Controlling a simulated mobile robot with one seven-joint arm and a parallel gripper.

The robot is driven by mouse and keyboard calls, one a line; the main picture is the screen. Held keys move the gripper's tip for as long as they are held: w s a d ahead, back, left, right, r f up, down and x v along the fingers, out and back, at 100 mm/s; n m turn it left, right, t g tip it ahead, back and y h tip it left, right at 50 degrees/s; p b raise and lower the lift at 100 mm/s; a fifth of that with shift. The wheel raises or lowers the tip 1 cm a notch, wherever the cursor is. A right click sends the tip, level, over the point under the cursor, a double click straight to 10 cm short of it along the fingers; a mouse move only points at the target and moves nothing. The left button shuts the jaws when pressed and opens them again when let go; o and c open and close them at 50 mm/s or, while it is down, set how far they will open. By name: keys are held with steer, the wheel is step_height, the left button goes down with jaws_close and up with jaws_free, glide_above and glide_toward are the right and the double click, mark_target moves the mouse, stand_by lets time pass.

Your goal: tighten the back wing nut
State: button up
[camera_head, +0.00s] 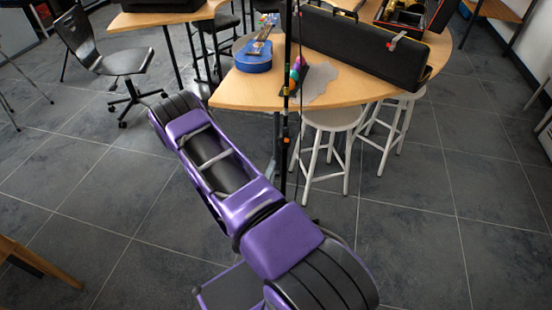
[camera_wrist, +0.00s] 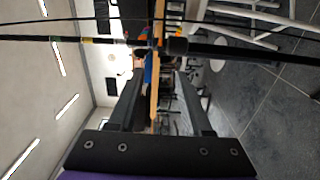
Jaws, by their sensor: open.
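A thin dark upright stand (camera_head: 286,130) rises in front of the round table, with small fittings along its pole. In the wrist view the stand (camera_wrist: 240,52) runs across the upper part of the picture, with a thicker dark collar near the middle. I cannot make out a wing nut in either view; it is too small or hidden. My gripper (camera_wrist: 158,76) is open and empty, its two dark fingers pointing toward the pole. The pole appears beyond the fingertips and not between them. The gripper does not show in the head view.
A wooden table (camera_head: 235,95) carries a blue ukulele (camera_head: 254,57), a colourful object (camera_head: 296,72) and a long black case (camera_head: 355,47). White stools (camera_head: 332,118) stand right of the stand. A black chair (camera_head: 120,63) is at left. Floor at right is clear.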

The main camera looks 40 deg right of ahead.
steer(key=shift+v, duration=1.7)
